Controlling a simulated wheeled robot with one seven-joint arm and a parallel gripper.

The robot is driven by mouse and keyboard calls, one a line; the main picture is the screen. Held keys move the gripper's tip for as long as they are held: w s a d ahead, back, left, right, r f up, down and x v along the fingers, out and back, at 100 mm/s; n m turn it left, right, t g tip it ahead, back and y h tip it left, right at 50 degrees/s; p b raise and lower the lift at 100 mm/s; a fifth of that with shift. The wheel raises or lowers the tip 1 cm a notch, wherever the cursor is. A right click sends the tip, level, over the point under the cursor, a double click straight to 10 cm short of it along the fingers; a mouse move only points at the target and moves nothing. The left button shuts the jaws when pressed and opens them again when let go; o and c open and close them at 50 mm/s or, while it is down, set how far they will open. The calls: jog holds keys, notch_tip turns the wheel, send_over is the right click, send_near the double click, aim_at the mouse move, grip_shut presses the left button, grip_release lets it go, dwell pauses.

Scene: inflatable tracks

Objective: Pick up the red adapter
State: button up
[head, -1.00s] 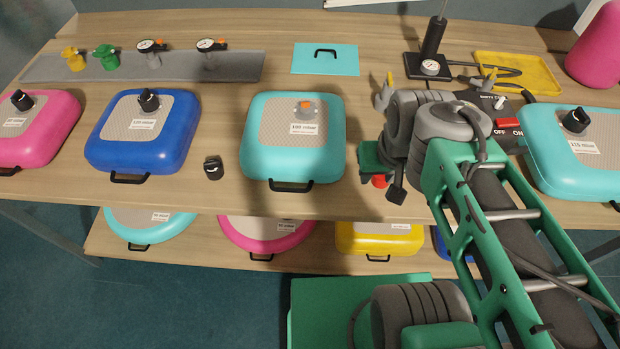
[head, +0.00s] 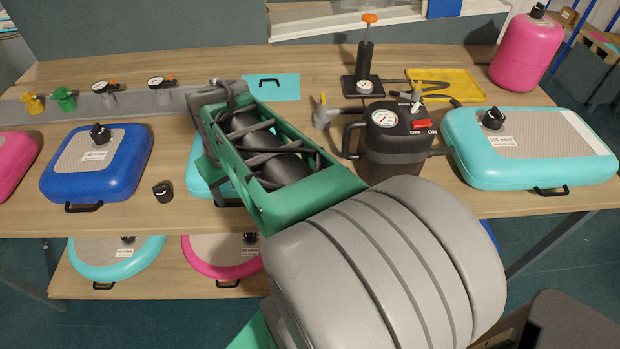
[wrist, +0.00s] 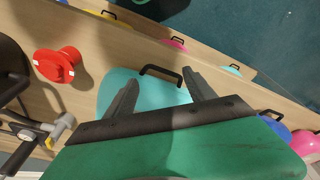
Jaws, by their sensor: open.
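The red adapter (wrist: 57,64) stands on the wooden table (wrist: 92,30) at the left of the wrist view, with a round flange and a narrower neck. My gripper (wrist: 160,76) is open and empty. Its two dark fingers are above the turquoise inflatable (wrist: 117,86), near its black handle (wrist: 161,72). The adapter is to the left of the fingers, clearly apart from them. In the head view my arm hides the adapter and my fingertips.
The black pump unit (head: 398,150) with gauge and hose fittings stands right of my arm, near the adapter. A blue inflatable (head: 98,165), a black knob (head: 163,191) and a large turquoise inflatable (head: 530,148) lie on the table. A lower shelf holds more inflatables.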

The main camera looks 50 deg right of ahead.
jog(key=s+d+m, duration=0.1)
jog(key=s+d, duration=0.1)
jog(key=d, duration=0.4)
jog(key=s+d+f+m+g, duration=0.1)
jog(key=s+d, duration=0.2)
jog(key=d, duration=0.3)
jog(key=s+d+f+m, duration=0.1)
jog(key=s+d+m, duration=0.1)
jog(key=d, duration=0.5)
jog(key=shift+s+f+g+y+p, duration=0.2)
jog(key=shift+s+g+y+p, duration=0.2)
jog(key=shift+s, duration=0.1)
jog(key=f, duration=0.8)
jog(key=shift+s+d+p, duration=0.25)
jog(key=shift+p, duration=0.05)
jog(key=shift+c, duration=0.5)
jog(key=c, duration=1)
jog(key=shift+r, duration=0.15)
